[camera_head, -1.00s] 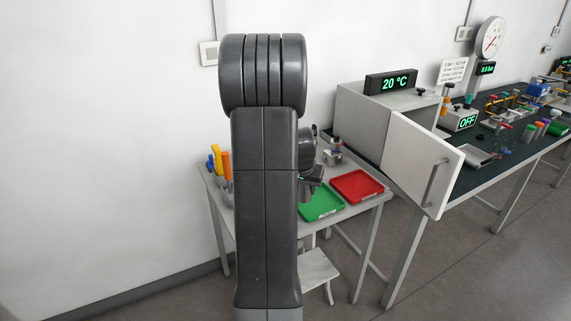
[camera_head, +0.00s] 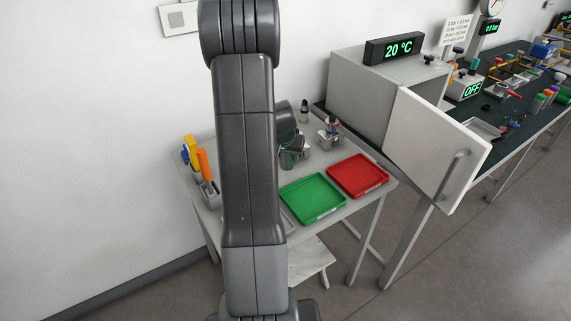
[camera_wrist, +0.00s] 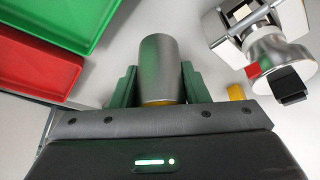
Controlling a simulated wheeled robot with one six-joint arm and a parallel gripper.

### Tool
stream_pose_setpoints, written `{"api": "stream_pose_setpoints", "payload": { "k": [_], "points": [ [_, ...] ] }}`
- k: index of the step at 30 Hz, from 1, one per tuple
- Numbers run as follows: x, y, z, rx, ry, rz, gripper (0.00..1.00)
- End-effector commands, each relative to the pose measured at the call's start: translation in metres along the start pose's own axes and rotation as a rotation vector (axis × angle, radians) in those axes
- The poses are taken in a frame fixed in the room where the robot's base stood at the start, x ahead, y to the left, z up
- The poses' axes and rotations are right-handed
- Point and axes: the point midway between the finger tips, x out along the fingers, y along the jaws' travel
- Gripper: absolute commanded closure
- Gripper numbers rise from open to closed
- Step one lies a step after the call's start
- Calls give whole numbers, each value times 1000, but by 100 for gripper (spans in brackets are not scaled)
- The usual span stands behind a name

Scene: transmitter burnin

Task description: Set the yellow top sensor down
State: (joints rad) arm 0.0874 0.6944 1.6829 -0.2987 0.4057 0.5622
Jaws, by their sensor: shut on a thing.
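The yellow top sensor (camera_wrist: 158,72) shows in the wrist view as a silver cylinder with a yellow band at its near end. My gripper (camera_wrist: 159,80) is shut on it, with a green finger on each side. In the head view my gripper (camera_head: 289,158) is over the small table, behind the green tray and partly hidden by my arm. The sensor cannot be made out there. I cannot tell whether its far end touches the table.
A green tray (camera_head: 313,197) and a red tray (camera_head: 358,175) lie at the table's right. A metal fixture (camera_head: 330,135) stands close behind, also in the wrist view (camera_wrist: 262,45). Yellow and orange items (camera_head: 203,165) stand at left. The chamber door (camera_head: 435,150) hangs open at right.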

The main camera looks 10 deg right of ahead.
Motion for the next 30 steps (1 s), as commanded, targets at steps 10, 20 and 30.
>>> {"api": "stream_pose_setpoints", "payload": {
  "k": [10,20,30],
  "points": [
    [35,0,14,-1,-1,1,96],
    [39,0,16,1,3,-1,96],
    [41,0,16,0,2,-1,37]
  ]
}}
